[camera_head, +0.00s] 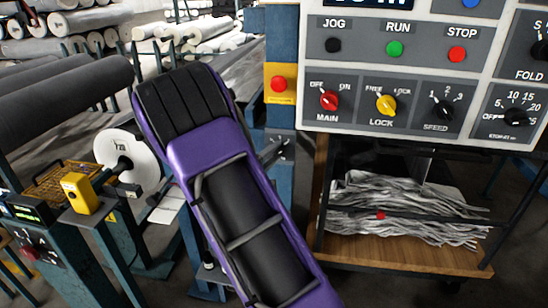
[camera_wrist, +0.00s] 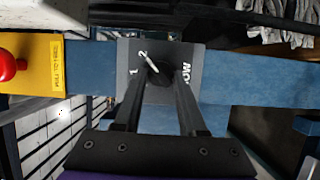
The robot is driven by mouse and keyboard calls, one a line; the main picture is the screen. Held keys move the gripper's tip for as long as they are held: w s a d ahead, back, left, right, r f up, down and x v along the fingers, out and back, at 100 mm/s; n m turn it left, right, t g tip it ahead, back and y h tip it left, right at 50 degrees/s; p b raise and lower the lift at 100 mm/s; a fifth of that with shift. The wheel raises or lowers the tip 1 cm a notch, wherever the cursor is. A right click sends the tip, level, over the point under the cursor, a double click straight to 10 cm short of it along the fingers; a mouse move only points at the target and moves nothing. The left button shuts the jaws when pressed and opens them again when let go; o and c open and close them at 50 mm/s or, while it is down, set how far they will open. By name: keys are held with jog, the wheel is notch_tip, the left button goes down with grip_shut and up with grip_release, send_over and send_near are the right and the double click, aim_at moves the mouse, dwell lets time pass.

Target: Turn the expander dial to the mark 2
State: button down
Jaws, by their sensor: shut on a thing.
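A small black dial (camera_wrist: 158,74) with a white pointer sits on a grey plate (camera_wrist: 128,88) on a blue post, in the wrist view. My gripper (camera_wrist: 160,84) is shut on this dial, one finger on each side. The pointer slants to the upper left in the picture, its tip at or close to a small white mark that I cannot read surely. Another mark, like a 1, is lower left of the tip. Lettering at the plate's right edge is partly hidden. In the head view my gripper (camera_head: 275,151) reaches the same plate (camera_head: 286,141), with the dial mostly hidden.
A red button on a yellow box (camera_head: 279,84) is on the post above the plate. A control panel (camera_head: 320,118) with MAIN, LOCK and SPEED knobs is at the right. Below it a wooden shelf (camera_head: 400,258) holds shredded strips. Grey rolls (camera_head: 65,100) lie at the left.

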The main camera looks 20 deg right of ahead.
dwell(0.4)
jog(key=shift+c, duration=2.4)
grip_release()
jog(key=shift+a, duration=0.1)
jog(key=v, duration=1.7)
jog(key=shift+s+a+r, duration=0.1)
jog(key=shift+r, duration=0.05)
